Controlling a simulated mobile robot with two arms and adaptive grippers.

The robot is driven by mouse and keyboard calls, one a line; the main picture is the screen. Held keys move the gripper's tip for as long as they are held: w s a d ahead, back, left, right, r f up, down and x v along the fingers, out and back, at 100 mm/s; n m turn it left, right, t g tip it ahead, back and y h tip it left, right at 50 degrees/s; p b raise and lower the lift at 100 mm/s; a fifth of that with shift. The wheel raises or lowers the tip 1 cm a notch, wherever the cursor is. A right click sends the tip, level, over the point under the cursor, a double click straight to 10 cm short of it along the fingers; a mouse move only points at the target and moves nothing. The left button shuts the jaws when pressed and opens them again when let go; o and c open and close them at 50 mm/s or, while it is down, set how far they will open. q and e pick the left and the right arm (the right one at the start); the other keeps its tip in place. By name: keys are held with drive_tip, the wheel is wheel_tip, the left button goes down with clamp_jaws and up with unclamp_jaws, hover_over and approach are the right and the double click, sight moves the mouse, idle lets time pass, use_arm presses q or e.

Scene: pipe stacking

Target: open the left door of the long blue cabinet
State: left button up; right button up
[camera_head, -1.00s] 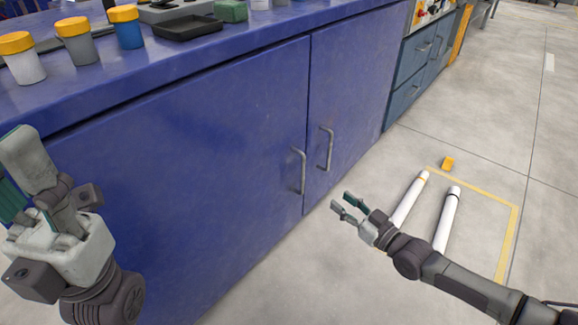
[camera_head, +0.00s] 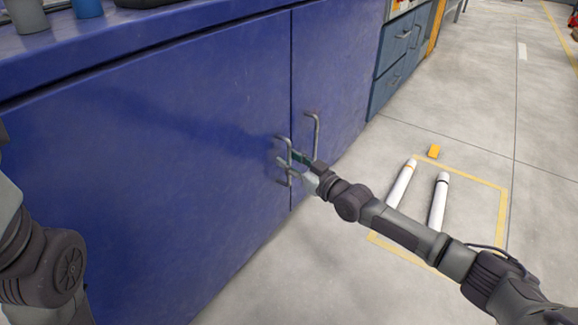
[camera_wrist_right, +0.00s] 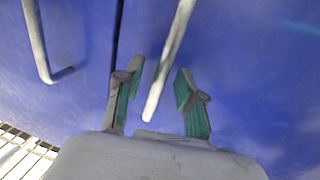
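The long blue cabinet's left door (camera_head: 150,150) fills the left and middle of the head view and looks closed, flush at the seam. Its grey bar handle (camera_head: 289,148) is near the door's right edge. My right gripper (camera_head: 287,161) is at this handle. In the right wrist view, my right gripper (camera_wrist_right: 158,88) is open, with the lower end of the handle (camera_wrist_right: 169,58) between its two green-padded fingers and a gap on both sides. My left arm shows at the left edge of the head view; its gripper is out of frame.
The right door (camera_head: 338,60) with its own handle (camera_head: 316,130) is just across the seam. Two white pipes (camera_head: 438,205) lie on the floor inside a yellow outline, near my right forearm. An orange block (camera_head: 434,151) lies beyond them.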

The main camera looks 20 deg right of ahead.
drive_tip(key=shift+w+a, duration=0.15)
drive_tip(key=shift+w, duration=0.15)
clamp_jaws()
idle(0.3)
